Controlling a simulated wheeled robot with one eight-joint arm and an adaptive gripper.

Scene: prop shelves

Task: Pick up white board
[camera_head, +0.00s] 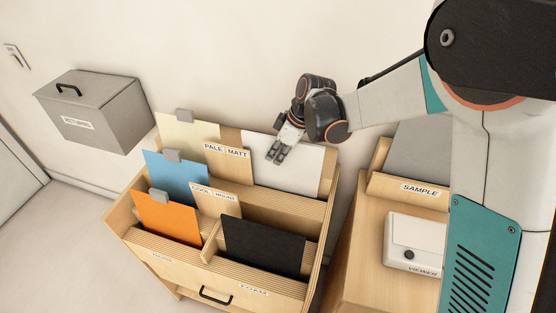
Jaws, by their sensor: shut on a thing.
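The white board (292,176) stands tilted back in the rear right slot of the wooden rack (276,206), beside the "PALE MATT" label. Its lower edge is hidden behind the slot's front wall. My gripper (276,157) reaches in from the right over the board's upper left part, with the fingers pointing down. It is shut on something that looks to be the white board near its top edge. The contact between the fingers is too small to see clearly.
A cream board (180,131), a blue board (176,179), an orange board (167,217) and a black board (263,246) fill other slots. A grey box (95,113) is at left. A sample stand (414,190) and white viewer (413,244) are at right.

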